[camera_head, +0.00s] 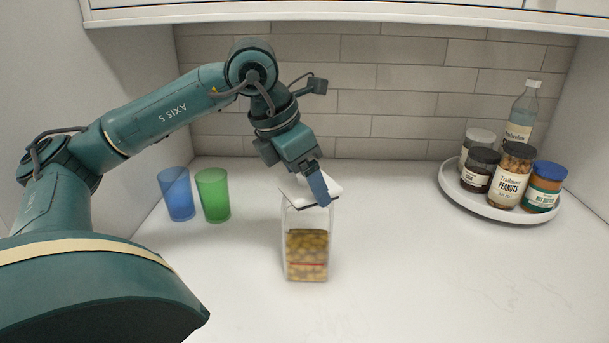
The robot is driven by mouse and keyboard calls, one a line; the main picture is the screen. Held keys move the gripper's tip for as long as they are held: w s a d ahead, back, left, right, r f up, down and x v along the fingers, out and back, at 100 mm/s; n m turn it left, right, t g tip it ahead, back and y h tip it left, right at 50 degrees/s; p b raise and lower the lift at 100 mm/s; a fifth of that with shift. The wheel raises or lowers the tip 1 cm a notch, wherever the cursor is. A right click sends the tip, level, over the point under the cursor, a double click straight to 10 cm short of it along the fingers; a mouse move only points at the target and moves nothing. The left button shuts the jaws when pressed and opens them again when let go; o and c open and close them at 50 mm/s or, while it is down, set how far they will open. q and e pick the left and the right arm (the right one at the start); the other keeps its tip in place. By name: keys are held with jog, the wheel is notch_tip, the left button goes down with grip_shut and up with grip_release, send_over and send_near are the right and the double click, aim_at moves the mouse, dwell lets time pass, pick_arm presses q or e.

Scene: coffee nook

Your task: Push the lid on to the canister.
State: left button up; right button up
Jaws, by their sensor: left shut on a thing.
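The clear canister (307,249) stands upright on the white counter in the middle of the view, partly filled with brownish and greenish pieces. The white lid (293,188) is at its top and looks tilted. Whether the lid touches the rim all round, I cannot tell. My left gripper (319,192) comes down from above and is shut on the lid, at its right part. One finger shows in front of the lid; the other finger is hidden. My right gripper is not in view.
A blue cup (176,194) and a green cup (213,195) stand left of the canister. A round white tray (480,206) at the right holds several jars and a bottle (522,112). The counter's front right is clear. A cabinet (340,14) hangs above.

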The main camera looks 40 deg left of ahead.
pick_arm(q)
jog(key=m+h, duration=0.1)
jog(key=m, duration=0.1)
jog(key=shift+m+b, duration=0.3)
jog(key=shift+b, duration=0.05)
jog(key=m+g+h, duration=0.1)
jog(key=m, duration=0.2)
jog(key=shift+w+a, duration=0.1)
dwell(0.7)
jog(key=shift+f+b, duration=0.3)
jog(key=shift+f, duration=0.2)
dwell(1.0)
dwell(0.4)
jog(key=o, duration=1)
jog(key=shift+c, duration=0.2)
